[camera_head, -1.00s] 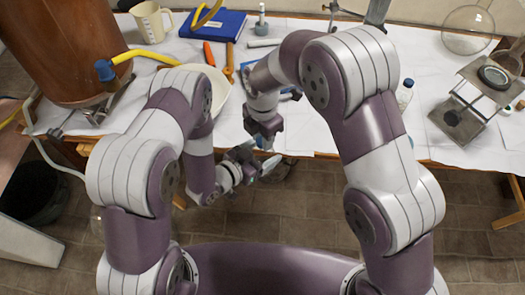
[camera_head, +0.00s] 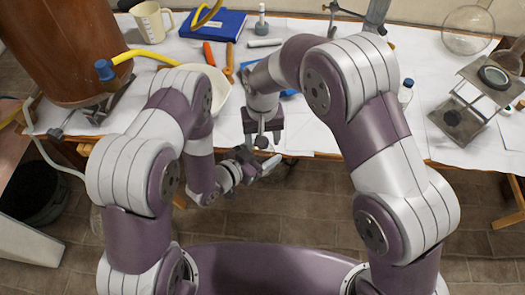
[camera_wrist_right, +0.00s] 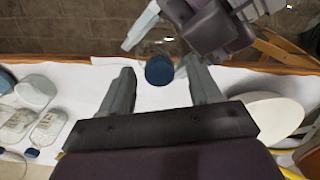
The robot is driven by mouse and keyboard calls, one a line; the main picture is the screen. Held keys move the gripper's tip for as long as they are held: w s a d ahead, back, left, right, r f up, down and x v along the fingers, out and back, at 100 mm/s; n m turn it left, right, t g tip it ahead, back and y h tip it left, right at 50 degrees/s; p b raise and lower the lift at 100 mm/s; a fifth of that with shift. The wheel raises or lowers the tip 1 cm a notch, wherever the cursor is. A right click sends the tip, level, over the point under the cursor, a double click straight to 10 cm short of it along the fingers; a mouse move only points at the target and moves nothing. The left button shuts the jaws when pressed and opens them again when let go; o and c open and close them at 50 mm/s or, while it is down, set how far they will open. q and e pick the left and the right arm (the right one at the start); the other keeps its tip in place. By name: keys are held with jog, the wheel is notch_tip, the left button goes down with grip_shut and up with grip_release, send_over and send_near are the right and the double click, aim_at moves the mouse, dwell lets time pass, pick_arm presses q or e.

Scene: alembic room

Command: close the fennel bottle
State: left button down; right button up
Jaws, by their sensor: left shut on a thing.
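My left gripper (camera_head: 262,166) is low in front of the table edge. In the right wrist view my left gripper (camera_wrist_right: 165,45) comes in from the top, shut on a clear bottle (camera_wrist_right: 158,47) that is mostly hidden; no label can be read. A round dark blue cap (camera_wrist_right: 160,70) shows at the bottle, seen from above; I cannot tell whether it is seated. My right gripper (camera_wrist_right: 162,86) is open, its two fingers apart on either side of the cap with gaps. In the head view my right gripper (camera_head: 262,140) points down just above my left one.
On the white-covered table (camera_head: 325,80), a small blue-capped bottle (camera_head: 405,92) stands right of my right arm. A white bowl (camera_head: 216,90) is behind my left arm. A metal stand (camera_head: 470,105) is at the right, a large brown vessel (camera_head: 65,45) at the left.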

jog(key=shift+r, duration=0.1)
notch_tip(320, 180, up, 7)
jog(key=shift+r, duration=0.2)
dwell(0.4)
